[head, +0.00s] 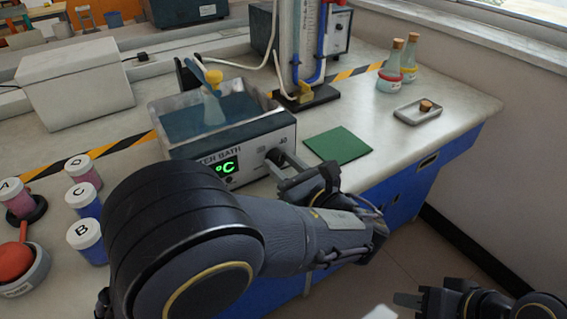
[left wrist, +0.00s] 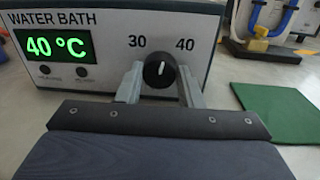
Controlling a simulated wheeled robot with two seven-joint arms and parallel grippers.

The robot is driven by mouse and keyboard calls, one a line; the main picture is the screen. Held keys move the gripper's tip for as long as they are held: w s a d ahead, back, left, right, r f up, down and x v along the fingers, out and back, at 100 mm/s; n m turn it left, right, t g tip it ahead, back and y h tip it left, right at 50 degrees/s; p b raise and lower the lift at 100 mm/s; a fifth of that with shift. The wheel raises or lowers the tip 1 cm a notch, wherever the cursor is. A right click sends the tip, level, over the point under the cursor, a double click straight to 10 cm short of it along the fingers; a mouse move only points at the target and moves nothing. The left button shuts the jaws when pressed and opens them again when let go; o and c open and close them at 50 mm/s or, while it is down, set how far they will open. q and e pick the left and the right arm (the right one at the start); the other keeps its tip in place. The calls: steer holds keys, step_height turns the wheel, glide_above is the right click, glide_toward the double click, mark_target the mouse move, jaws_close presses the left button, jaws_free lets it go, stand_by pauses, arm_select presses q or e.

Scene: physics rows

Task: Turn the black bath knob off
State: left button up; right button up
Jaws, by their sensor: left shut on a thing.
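The water bath (head: 246,139) is a grey box with an open basin of blue liquid, standing on the bench. Its front panel shows in the left wrist view (left wrist: 120,20), with a green display (left wrist: 58,47) reading 40 °C. The black bath knob (left wrist: 159,71) has a white pointer line, turned slightly right of straight up, between the marks 30 and 40. My left gripper (left wrist: 158,84) has one finger on each side of the knob and is shut on it. In the head view, my left gripper (head: 290,170) is at the panel's right end. My right gripper (head: 425,299) is low at the right, away from the bench.
A flask with a yellow stopper (head: 214,77) stands in the basin. A green mat (head: 338,145) lies right of the bath. A stand with blue tubing (head: 305,90) is behind. Lidded jars (head: 84,198) stand at left. Stoppered bottles (head: 390,75) and a small tray (head: 417,111) are at right.

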arm_select(q)
steer(key=shift+n, duration=1.1)
steer(key=shift+n+h, duration=0.3)
steer(key=shift+n, duration=1.1)
steer(key=o, duration=1)
